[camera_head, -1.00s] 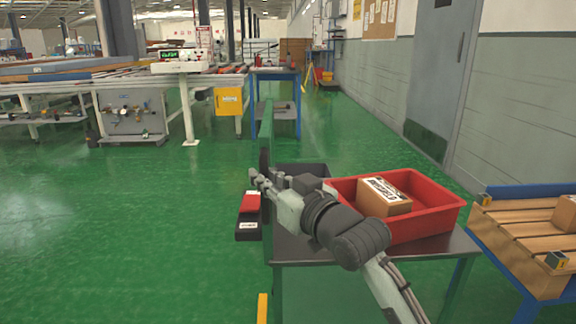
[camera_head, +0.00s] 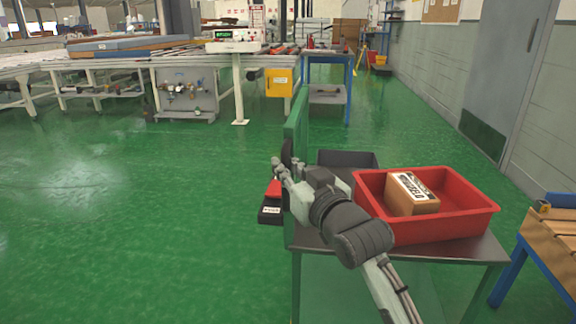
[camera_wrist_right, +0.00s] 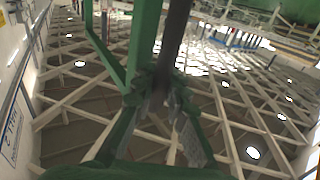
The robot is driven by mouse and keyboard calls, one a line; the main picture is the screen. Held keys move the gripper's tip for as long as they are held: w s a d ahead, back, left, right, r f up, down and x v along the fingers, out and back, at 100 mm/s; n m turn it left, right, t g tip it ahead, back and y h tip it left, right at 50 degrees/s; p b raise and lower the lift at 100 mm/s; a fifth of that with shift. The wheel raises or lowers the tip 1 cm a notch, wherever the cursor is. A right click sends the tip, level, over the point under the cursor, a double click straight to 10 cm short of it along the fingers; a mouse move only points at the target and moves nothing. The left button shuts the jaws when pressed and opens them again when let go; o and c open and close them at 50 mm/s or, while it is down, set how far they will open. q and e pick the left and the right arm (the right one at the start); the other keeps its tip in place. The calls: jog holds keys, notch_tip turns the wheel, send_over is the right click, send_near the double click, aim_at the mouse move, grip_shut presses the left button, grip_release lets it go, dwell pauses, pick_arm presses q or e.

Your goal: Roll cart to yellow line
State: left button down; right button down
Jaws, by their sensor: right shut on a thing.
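The cart has a dark flat top (camera_head: 420,247) and a green upright end frame (camera_head: 297,135). It carries a red bin (camera_head: 455,215) with a brown labelled box (camera_head: 412,196) in it, and a dark grey bin (camera_head: 347,160) behind. My right gripper (camera_head: 284,172) reaches the cart's green end frame and is shut on the cart handle. The right wrist view shows its fingers (camera_wrist_right: 160,100) at a dark bar (camera_wrist_right: 176,35) beside green framework. The arm hides part of the top. My left gripper is out of view. No yellow line shows clearly now.
A red and black device (camera_head: 272,202) sits just left of the cart frame. A blue-framed wooden table (camera_head: 555,240) stands close on the right. A roller conveyor (camera_head: 130,65) and a blue stand (camera_head: 328,88) lie ahead. Green floor (camera_head: 130,220) is open to the left.

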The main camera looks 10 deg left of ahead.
jog(key=shift+s+a, duration=0.15)
jog(key=shift+a, duration=0.15)
jog(key=c, duration=1.8)
grip_release()
jog(key=shift+a, duration=0.1)
jog(key=v, duration=1.2)
